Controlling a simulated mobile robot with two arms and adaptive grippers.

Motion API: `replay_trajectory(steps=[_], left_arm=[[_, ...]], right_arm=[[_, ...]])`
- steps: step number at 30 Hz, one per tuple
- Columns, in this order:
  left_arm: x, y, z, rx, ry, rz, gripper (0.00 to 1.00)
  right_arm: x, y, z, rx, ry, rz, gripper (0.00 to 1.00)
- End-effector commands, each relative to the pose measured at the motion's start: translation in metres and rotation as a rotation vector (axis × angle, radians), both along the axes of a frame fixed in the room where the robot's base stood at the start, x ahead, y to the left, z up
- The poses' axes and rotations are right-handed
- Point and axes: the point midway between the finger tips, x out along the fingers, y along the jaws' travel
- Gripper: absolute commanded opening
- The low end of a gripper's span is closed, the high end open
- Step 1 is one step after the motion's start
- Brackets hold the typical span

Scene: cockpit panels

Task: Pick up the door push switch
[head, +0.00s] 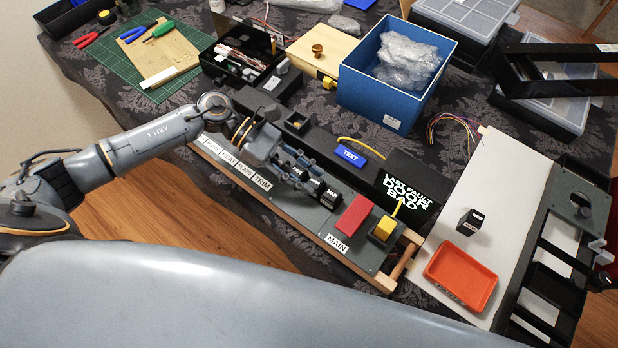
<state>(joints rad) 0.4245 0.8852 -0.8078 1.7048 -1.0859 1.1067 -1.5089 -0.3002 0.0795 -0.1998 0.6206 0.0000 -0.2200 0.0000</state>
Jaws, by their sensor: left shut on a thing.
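My left gripper (307,178) reaches down over the dark grey switch panel (314,219). It is shut on a small black switch, mostly hidden between and behind the fingers. Another black switch (330,197) with a white label stands just beside the fingertips on the panel. I cannot read which label belongs to the door switch. A separate black switch (469,222) with white lettering stands on the white board at the right, apart from the gripper. The display (410,190) reads "LAST FAULT DOOR BAD". My right gripper is not in view.
A red block (353,214) and a yellow piece (384,228) sit on the panel's right end. An orange tray (460,277) lies on the white board (503,177).

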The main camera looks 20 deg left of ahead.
Motion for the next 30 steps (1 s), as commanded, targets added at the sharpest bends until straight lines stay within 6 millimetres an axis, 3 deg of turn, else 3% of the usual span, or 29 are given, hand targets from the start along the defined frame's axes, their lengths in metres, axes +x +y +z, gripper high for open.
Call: replay_trajectory(steps=[9,14,21,30], left_arm=[[0.0,0.0,0.03,-0.002,-0.007,-0.003,0.01],[-0.017,-0.008,0.051,-0.002,-0.003,-0.004,0.01],[-0.047,-0.022,0.09,-0.001,-0.008,-0.005,0.0],[-0.104,-0.048,0.117,-0.001,-0.004,-0.004,0.0]], right_arm=[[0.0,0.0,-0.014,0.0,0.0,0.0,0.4],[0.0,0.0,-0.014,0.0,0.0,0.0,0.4],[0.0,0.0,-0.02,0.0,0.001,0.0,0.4],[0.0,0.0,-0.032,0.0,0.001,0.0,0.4]])
